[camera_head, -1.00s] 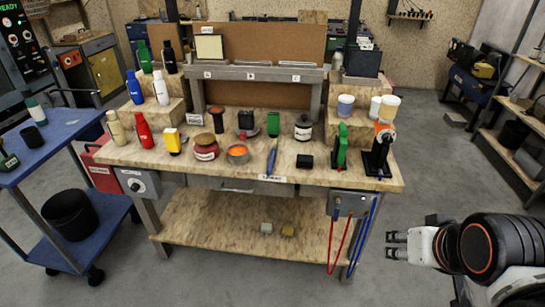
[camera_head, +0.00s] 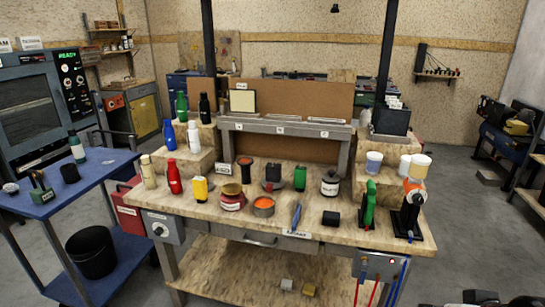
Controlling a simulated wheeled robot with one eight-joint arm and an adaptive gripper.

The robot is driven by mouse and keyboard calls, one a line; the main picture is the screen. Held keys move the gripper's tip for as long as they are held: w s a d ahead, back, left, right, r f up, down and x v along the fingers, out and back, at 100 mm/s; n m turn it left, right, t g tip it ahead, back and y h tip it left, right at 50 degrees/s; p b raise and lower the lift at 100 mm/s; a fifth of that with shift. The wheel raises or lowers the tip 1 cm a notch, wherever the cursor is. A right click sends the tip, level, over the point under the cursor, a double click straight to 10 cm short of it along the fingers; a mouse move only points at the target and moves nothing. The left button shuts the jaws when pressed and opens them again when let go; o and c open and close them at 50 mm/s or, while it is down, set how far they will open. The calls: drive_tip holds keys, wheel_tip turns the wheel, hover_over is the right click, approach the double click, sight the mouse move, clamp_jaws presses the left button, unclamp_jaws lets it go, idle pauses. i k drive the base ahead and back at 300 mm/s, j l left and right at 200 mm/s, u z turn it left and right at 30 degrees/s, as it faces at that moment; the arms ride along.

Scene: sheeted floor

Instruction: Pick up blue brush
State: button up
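A slim blue object, which looks like the blue brush (camera_head: 296,217), lies on the wooden workbench (camera_head: 330,232) near its front edge, just behind a white label. It points away from me, and its fine shape is too small to tell. An orange-topped round tin (camera_head: 263,206) is to its left and a small black block (camera_head: 331,218) to its right, both apart from it. My gripper is not in view now. Only a dark piece, probably of my arm, shows at the bottom right edge.
A green tool (camera_head: 370,206) and a black stand with an orange-and-white device (camera_head: 411,205) are at the bench's right end. Bottles and jars stand left and behind. A blue cart (camera_head: 85,182) is at the left.

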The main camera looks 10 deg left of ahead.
sight(300, 203)
drive_tip(key=i+j, duration=0.15)
drive_tip(key=j, duration=0.25)
drive_tip(key=i+j, duration=0.15)
drive_tip(key=j, duration=0.25)
drive_tip(key=i+j, duration=0.2)
drive_tip(key=j, duration=0.2)
drive_tip(key=i+j, duration=0.15)
drive_tip(key=j, duration=0.25)
drive_tip(key=i+j, duration=0.15)
drive_tip(key=j, duration=0.25)
drive_tip(key=i+j, duration=0.15)
drive_tip(key=j, duration=0.25)
drive_tip(key=i+z, duration=0.05)
